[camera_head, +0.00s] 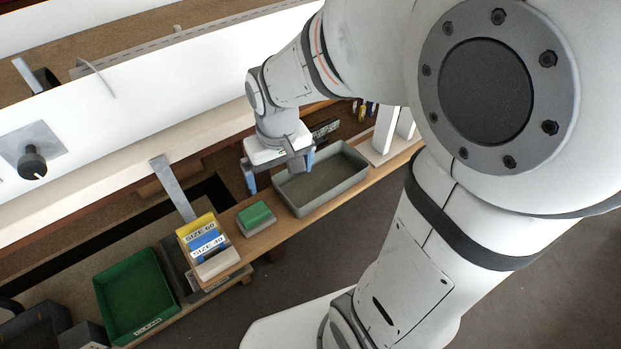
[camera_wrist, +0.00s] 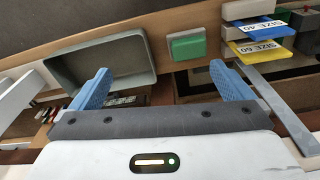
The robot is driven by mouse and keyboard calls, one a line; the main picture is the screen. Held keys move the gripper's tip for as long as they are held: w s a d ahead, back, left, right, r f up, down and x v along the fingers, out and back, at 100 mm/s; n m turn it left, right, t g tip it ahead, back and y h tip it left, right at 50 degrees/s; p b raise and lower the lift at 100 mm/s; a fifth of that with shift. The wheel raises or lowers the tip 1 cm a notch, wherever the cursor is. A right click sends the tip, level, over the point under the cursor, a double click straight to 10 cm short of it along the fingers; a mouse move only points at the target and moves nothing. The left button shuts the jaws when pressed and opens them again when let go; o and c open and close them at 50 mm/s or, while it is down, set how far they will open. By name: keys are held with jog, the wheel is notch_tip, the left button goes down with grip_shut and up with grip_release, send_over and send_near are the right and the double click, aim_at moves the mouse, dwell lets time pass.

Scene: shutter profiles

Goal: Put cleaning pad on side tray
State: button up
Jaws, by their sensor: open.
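The cleaning pad looks like a small block with a green top and grey base (camera_head: 256,217), lying on the wooden ledge. In the wrist view the green pad (camera_wrist: 187,45) is beyond the fingertips, between them and nearer the right one. A grey rectangular tray (camera_head: 323,180), apparently the side tray, is empty on the same ledge, right of the pad. The tray (camera_wrist: 98,64) is at upper left in the wrist view. My gripper (camera_head: 280,171) is open and empty, above and behind the tray's left end. Its blue fingers (camera_wrist: 163,86) are spread wide.
A green bin (camera_head: 135,293) is further left. A grey upright strip (camera_head: 173,187) rises behind the cards. White blocks (camera_head: 385,130) stand right of the tray.

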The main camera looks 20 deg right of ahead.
jog(key=s+d+r+m+t, duration=0.1)
jog(key=s+d+r, duration=0.2)
jog(key=s, duration=0.4)
jog(key=shift+s+d+r+m, duration=0.15)
jog(key=shift+d+r+m, duration=0.15)
jog(key=shift+d, duration=0.55)
jog(key=shift+r, duration=0.1)
